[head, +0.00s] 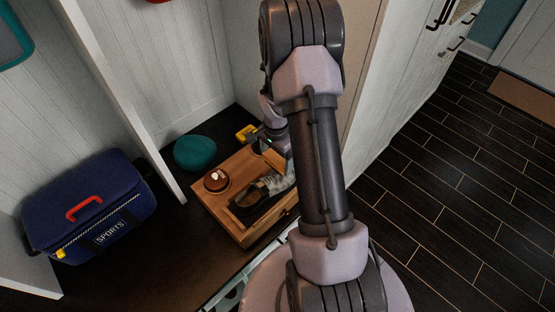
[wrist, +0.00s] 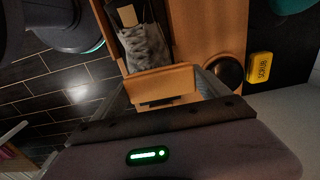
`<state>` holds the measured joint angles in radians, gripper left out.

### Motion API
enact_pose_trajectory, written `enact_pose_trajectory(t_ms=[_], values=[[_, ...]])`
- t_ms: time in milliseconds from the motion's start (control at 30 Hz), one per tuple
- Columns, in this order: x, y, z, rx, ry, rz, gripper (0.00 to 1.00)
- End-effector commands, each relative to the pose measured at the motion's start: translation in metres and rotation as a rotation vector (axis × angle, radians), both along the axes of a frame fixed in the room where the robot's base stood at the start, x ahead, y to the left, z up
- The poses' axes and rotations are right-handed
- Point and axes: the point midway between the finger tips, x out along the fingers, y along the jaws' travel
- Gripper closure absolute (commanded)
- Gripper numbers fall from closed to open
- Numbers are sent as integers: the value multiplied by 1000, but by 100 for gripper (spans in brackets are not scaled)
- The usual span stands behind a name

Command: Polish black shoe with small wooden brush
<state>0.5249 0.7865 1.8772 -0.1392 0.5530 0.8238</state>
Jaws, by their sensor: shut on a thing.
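The black shoe (head: 247,199) lies in a wooden tray (head: 243,238). Its tan insole shows, and its front part is mottled grey, as if dusty. In the wrist view the shoe (wrist: 147,50) lies just beyond the brush, with its grey toe end towards my gripper. My gripper (wrist: 162,88) is shut on the small wooden brush (wrist: 158,83), a light wooden block with a dark underside. Whether the brush touches the shoe I cannot tell.
A round brown tin (head: 217,180) sits on the tray's left side. A dark round thing (wrist: 226,70) and a yellow box (wrist: 260,66) are right of the brush. A teal round object (head: 194,152) and a blue sports bag (head: 90,205) stand left on the dark bench.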

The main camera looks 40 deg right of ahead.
Motion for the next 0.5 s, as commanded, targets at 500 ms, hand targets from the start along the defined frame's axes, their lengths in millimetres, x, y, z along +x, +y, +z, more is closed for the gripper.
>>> enact_pose_trajectory(t_ms=[500], values=[[-3, -1, -2, 0, 0, -1, 52]])
